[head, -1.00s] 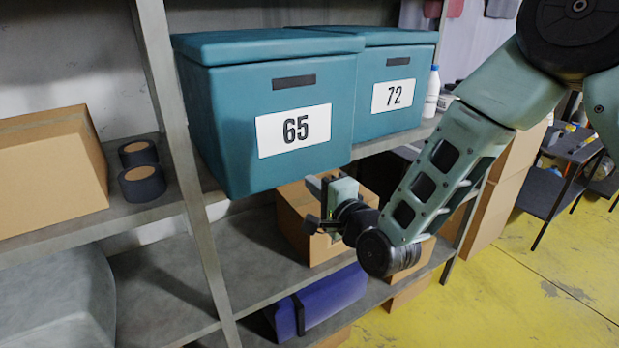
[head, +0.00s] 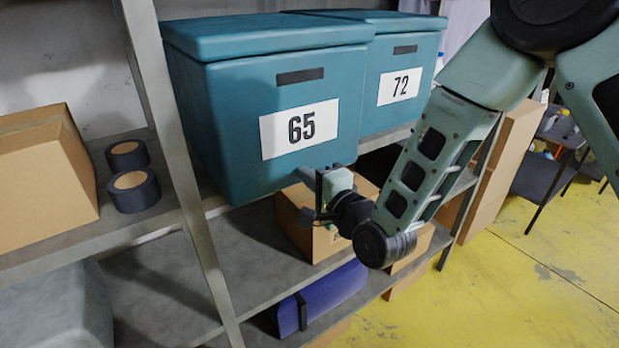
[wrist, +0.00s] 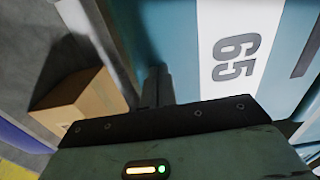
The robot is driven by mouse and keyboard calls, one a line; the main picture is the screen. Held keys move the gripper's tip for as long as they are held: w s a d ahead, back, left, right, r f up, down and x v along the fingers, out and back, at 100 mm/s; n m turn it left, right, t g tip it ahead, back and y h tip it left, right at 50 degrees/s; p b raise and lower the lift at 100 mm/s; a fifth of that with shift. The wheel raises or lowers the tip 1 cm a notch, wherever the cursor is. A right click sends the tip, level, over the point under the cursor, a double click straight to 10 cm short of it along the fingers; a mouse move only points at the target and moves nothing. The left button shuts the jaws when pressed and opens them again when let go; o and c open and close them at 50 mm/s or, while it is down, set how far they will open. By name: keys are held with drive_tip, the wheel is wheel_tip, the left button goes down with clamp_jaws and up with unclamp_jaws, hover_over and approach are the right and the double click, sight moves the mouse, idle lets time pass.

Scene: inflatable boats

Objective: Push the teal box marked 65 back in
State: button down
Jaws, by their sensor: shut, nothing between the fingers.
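The teal box marked 65 (head: 265,170) sits on the middle shelf in the head view and sticks out past the shelf edge and past the box marked 72. Its lid is on and its white label faces me. My gripper (head: 310,176) is at the lower right of its front face, just below the label; I cannot tell if the fingertips touch it. In the wrist view the shut fingers (wrist: 157,88) point at the teal front beside the 65 label (wrist: 236,55). Nothing is held.
The teal box marked 72 (head: 420,60) stands to the right on the same shelf. A shelf post (head: 170,140) and two tape rolls (head: 134,188) are on the left. A cardboard box (head: 295,215) and a blue roll (head: 335,292) lie below. Yellow floor (head: 500,290) is open at right.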

drive_tip(key=b+x, duration=0.1)
drive_tip(key=x, duration=0.1)
drive_tip(key=b+x, duration=0.2)
drive_tip(key=x, duration=0.1)
drive_tip(key=b+x, duration=0.2)
drive_tip(key=x, duration=0.1)
drive_tip(key=shift+f, duration=0.25)
drive_tip(key=shift+w+a+r+b, duration=0.25)
drive_tip(key=shift+w+a+b, duration=0.05)
drive_tip(key=shift+w+b, duration=0.1)
drive_tip(key=shift+s, duration=0.1)
